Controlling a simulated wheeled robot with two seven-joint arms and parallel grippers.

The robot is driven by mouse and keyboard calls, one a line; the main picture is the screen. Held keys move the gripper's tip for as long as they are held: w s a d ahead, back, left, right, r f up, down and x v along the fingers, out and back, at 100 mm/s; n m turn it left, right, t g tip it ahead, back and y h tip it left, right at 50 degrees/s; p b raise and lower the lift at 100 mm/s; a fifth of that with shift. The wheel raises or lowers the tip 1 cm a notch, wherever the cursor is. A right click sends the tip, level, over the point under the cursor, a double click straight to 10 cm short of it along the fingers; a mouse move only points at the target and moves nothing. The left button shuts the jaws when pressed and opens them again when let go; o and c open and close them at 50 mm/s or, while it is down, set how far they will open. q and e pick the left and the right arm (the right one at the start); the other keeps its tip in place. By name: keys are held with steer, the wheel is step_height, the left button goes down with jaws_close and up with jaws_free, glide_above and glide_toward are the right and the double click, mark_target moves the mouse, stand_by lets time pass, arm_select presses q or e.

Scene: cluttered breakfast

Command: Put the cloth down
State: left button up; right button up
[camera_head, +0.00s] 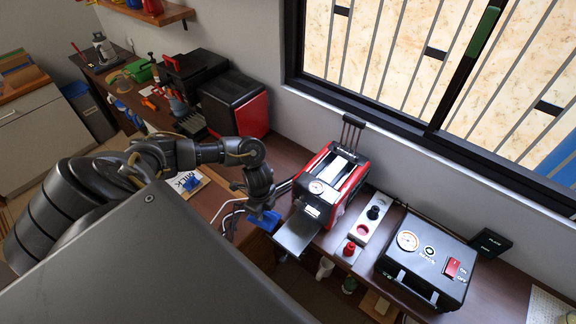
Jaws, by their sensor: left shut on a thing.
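My left gripper (262,205) reaches in from the left and points down over the front edge of the dark wooden counter. It is shut on a blue cloth (268,220), of which only a small part shows below the fingers. The cloth is close to the left of the red and black toaster-like machine (345,185) and its flat grey front plate (298,232). I cannot tell whether it touches the plate. My right gripper is not in view.
A black box with a gauge and red switch (427,262) stands to the right. A red and black appliance (234,103) stands at the back left. A milk package (190,182) lies near my arm. White cables run beside the gripper. Bare counter (287,155) shows behind it.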

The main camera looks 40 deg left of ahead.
arm_select(q)
steer(key=s+d+r+n+b, duration=0.1)
steer(key=d+r+n+b, duration=0.15)
steer(key=d, duration=0.65)
steer(key=s+d+r+n+b, duration=0.15)
steer(key=d+n, duration=0.25)
steer(key=d, duration=0.5)
steer(key=w+r+m+b, duration=0.1)
steer(key=w+r+b, duration=0.8)
steer(key=r, duration=0.3)
steer(key=shift+a+m+b, duration=0.2)
steer(key=shift+m+b, duration=0.15)
steer(key=shift+b, duration=0.3)
